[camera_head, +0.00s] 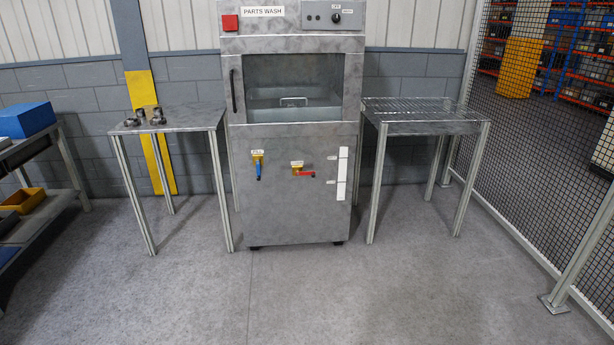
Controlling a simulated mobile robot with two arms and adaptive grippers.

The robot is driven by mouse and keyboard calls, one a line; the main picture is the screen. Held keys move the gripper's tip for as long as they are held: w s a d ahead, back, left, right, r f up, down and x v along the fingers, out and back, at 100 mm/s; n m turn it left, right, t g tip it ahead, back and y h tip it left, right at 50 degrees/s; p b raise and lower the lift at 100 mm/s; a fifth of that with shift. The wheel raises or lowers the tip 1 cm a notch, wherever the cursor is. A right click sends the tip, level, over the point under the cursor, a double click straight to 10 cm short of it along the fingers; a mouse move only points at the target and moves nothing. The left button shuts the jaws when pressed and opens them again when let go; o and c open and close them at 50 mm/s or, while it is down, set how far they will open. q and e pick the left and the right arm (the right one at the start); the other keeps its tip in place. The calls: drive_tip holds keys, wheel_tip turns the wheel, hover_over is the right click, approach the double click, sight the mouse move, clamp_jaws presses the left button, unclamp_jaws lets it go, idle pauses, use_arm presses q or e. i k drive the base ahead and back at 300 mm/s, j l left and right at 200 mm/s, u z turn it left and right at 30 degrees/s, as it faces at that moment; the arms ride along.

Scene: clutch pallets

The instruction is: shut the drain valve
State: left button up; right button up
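The parts washer (292,215) is a grey metal cabinet against the back wall, with a "PARTS WASH" sign on top. Two small valves are on its lower front panel. The right valve has a red lever (306,174) lying sideways, pointing right, under a small tag too small to read; this appears to be the drain valve. The left valve has a blue lever (258,173) hanging straight down under a tag that seems to read "FILL". Nothing touches either lever. Neither of my grippers is in view.
A metal table (185,118) with several small metal parts stands left of the washer, and a wire-topped table (425,105) stands right. A mesh fence (545,120) runs along the right. A shelf with bins is at far left. The floor (300,300) in front is clear.

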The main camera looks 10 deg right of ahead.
sight(312, 174)
drive_tip(key=i+j, duration=0.1)
drive_tip(key=i, duration=1.05)
